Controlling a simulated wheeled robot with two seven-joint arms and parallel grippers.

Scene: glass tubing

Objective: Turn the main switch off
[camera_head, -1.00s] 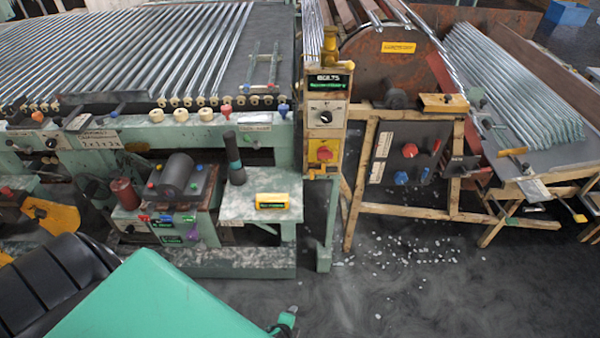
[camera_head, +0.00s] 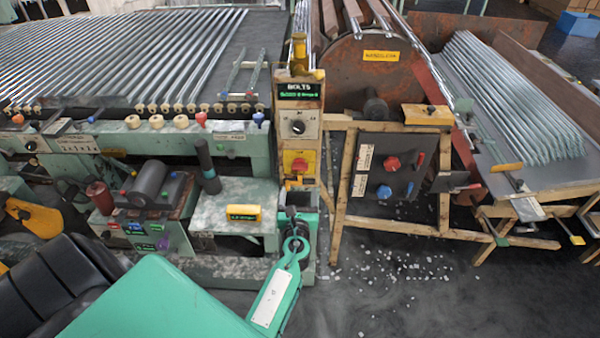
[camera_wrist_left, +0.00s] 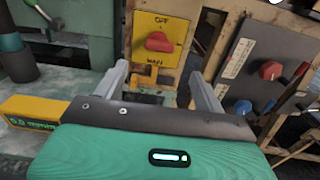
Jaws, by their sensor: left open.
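The main switch is a red knob on a yellow plate (camera_head: 300,163), low on the wooden post in the head view. In the left wrist view the red knob (camera_wrist_left: 157,42) lies roughly sideways, with "OFF" printed above it and a second label, which looks like "MAIN", below. My left gripper (camera_head: 299,196) is just below the plate in the head view. In the left wrist view its two fingers (camera_wrist_left: 158,76) are apart and empty, one toward each side below the knob. They do not appear to touch it. My right gripper is not in view.
Above the switch are a white dial plate (camera_head: 298,127) and a green "BOLTS" display (camera_head: 299,91). A dark panel with red and blue knobs (camera_head: 388,170) stands to the right. A yellow device (camera_head: 243,213) sits on the green ledge at left. Small pale pieces litter the floor.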

